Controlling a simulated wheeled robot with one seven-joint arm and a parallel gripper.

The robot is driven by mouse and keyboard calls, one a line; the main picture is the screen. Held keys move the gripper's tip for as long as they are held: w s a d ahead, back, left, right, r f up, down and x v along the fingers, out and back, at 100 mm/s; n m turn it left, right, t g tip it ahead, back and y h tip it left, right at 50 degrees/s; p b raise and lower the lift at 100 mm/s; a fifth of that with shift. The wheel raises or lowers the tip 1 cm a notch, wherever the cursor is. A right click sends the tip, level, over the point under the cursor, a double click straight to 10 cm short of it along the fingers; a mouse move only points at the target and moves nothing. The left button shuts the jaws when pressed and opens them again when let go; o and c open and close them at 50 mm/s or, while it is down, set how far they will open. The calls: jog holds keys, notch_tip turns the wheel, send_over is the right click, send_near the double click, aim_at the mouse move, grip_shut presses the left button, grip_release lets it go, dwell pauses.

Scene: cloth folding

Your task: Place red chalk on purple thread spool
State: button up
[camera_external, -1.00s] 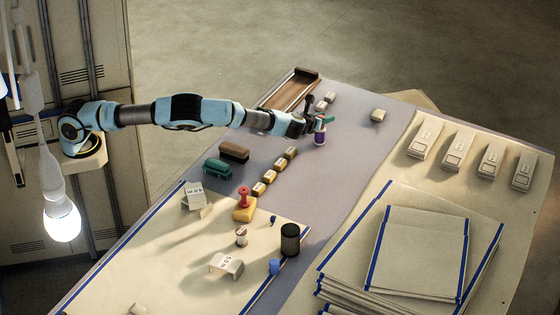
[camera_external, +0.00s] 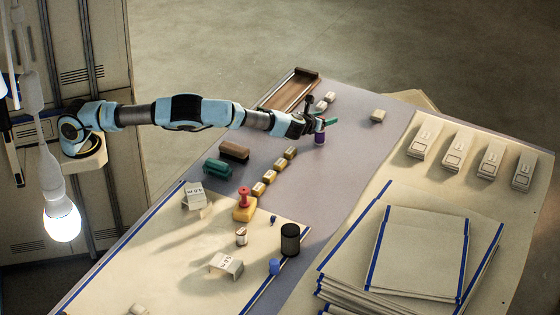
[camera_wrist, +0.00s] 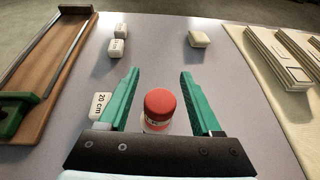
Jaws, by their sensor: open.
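The purple thread spool (camera_external: 320,140) stands upright on the grey-lilac table, just under my gripper (camera_external: 321,124) in the external view. In the wrist view my gripper (camera_wrist: 158,92) is open, with one green finger on each side of a red, round-topped piece, seemingly the red chalk (camera_wrist: 159,101). There are gaps between it and both fingers. A pale part with a red mark shows below its red top. The gripper body hides what is under it, so I cannot tell whether it rests on the spool.
A wooden tray (camera_external: 271,101) lies at the far left edge. Small pale blocks (camera_external: 321,106) and another block (camera_external: 378,115) stand beyond the gripper. Several yellow-based blocks (camera_external: 270,176) line up nearer. The table right of the spool is clear.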

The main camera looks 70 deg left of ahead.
jog(key=b+v, duration=0.1)
jog(key=v, duration=1.1)
jog(key=s+a+n+g+h+p, duration=0.25)
jog(key=s+a+n, duration=0.35)
jog(key=s, duration=0.3)
jog(key=s+a+n+g+h+p, duration=0.1)
jog(key=s+a+n+g+p, duration=0.1)
jog(key=s+a+n+g, duration=0.4)
jog(key=s+d+r+n+h+p, duration=0.1)
jog(key=s+n, duration=0.4)
jog(key=s, duration=0.5)
jog(key=s+d+r+n+h+p, duration=0.2)
jog(key=s+r+n, duration=0.2)
jog(key=s, duration=0.6)
jog(key=s+d+r+n+h+p, duration=0.2)
jog(key=s+n, duration=0.3)
jog(key=s, duration=0.6)
jog(key=shift+d+r+n, duration=0.2)
jog(key=shift+r+n, duration=0.2)
jog(key=shift+r, duration=0.25)
